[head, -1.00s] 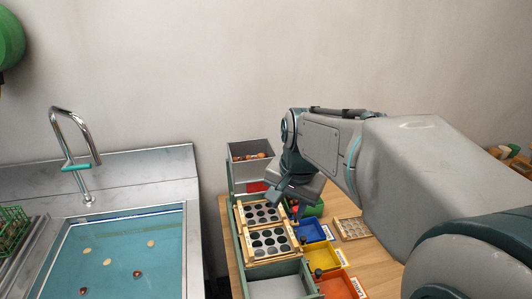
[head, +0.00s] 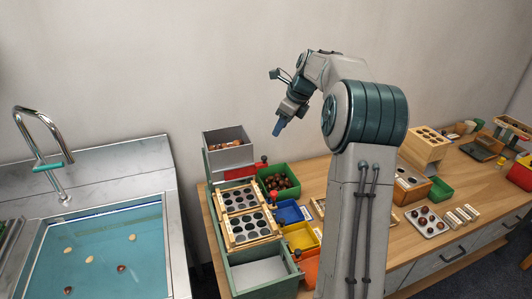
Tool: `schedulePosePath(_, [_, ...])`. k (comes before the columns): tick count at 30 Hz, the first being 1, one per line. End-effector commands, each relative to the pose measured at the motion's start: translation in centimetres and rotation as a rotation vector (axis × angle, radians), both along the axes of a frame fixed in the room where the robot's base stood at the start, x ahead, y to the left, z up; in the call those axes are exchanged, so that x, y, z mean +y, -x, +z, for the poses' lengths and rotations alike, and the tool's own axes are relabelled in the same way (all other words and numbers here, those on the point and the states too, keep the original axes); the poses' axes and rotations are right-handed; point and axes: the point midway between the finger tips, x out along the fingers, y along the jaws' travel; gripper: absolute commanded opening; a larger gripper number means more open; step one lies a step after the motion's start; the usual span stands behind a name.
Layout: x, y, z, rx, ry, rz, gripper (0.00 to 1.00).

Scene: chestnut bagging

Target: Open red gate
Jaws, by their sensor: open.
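A grey hopper (head: 227,152) holding chestnuts stands at the back end of the green sorting stand. Beneath it is a red part, probably the red gate (head: 233,173), seen only as a narrow strip; I cannot tell whether it is open. A small red knob (head: 263,160) shows just right of the hopper. My gripper (head: 279,127) is raised in the air to the upper right of the hopper, clear of it and of the knob. It is open and appears empty, its fingers seen nearly edge-on.
Below the hopper are wooden-framed hole plates (head: 247,212) and a grey tray (head: 258,273). A green bin of chestnuts (head: 279,181), a blue bin (head: 289,212) and a yellow bin (head: 301,238) line the right side. A water-filled sink (head: 110,255) is at left.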

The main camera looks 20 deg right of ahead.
Motion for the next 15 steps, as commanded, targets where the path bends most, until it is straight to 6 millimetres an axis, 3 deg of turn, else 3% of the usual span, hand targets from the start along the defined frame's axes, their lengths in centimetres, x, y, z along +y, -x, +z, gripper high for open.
schedulePosePath(15, [2.8,-2.6,-9.1,0.004,-0.001,0.006,0.41])
